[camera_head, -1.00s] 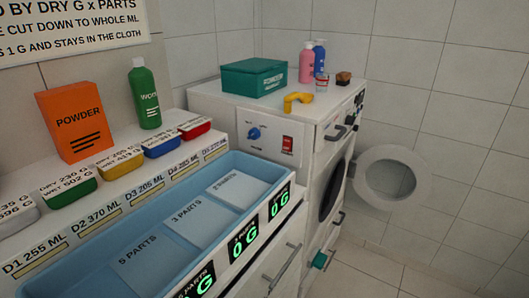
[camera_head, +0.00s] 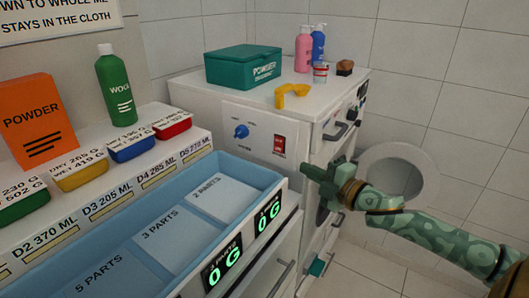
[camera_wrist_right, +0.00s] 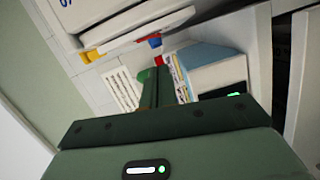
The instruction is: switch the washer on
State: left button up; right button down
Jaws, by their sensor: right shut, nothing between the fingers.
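The white washer (camera_head: 345,95) stands behind the blue trough in the head view. A panel on its near side carries a blue knob (camera_head: 241,131) and a red switch (camera_head: 279,144). I cannot tell the switch's position. My green right gripper (camera_head: 308,171) is shut and empty. In the picture it is just below and right of the red switch, apart from it, and its arm covers part of the washer's front. The closed fingers (camera_wrist_right: 152,88) also show in the right wrist view. My left gripper is out of view.
A teal powder box (camera_head: 243,68), yellow scoop (camera_head: 292,95), pink bottle (camera_head: 303,48) and blue bottle (camera_head: 318,44) stand on the washer. A compartmented blue trough (camera_head: 262,172) lies in front. A round white ring (camera_head: 418,158) is by the wall. Floor shows at lower right.

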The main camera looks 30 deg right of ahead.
aim_at(279, 144)
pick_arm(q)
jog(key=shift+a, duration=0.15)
pick_arm(e)
jog(key=shift+s, duration=0.1)
jog(key=w+b, duration=0.1)
jog(key=w, duration=0.2)
jog(key=w+a+b, duration=0.1)
jog(key=w+b, duration=0.1)
jog(key=w, duration=0.1)
jog(key=w+b, duration=0.1)
jog(key=w, duration=0.2)
jog(key=shift+w+a+f+b, duration=0.15)
jog(key=shift+w+f+b, duration=0.1)
jog(key=shift+w+b, duration=0.15)
jog(key=shift+w, duration=0.1)
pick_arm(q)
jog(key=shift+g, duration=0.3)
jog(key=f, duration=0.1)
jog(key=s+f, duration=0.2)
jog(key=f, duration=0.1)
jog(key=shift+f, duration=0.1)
pick_arm(e)
jog(key=shift+r, duration=0.1)
